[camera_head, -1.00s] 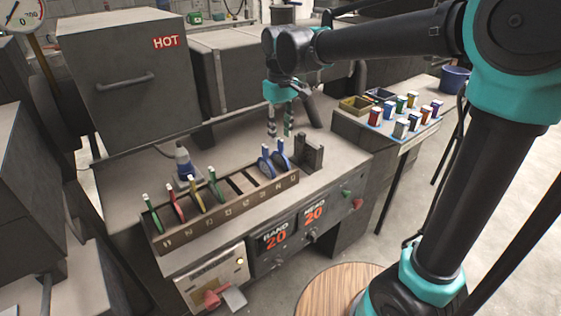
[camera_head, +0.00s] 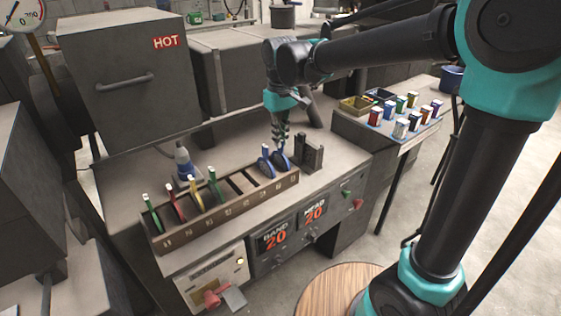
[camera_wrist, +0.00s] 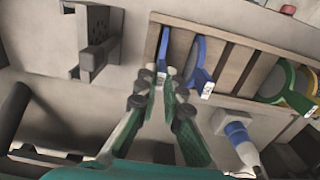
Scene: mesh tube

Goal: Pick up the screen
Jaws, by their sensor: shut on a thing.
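Several round screens with coloured rims stand in slots of a wooden rack (camera_head: 225,212). Two blue-rimmed screens are at its right end: the end one (camera_head: 283,159), which also shows in the wrist view (camera_wrist: 163,45), and its neighbour (camera_head: 266,163), also in the wrist view (camera_wrist: 205,66). My gripper (camera_head: 280,141) is over the end blue screen. In the wrist view its fingers (camera_wrist: 158,85) are closed on that screen's edge, partly hiding it. The screen still sits in its slot. The neighbour stands just beside the fingers.
Green (camera_head: 152,215), red (camera_head: 175,206) and yellow (camera_head: 195,195) screens fill the rack's left part, with empty slots in the middle. A dark bracket (camera_head: 310,152) stands close right of the rack. A blue-and-white bottle (camera_head: 184,162) stands behind it.

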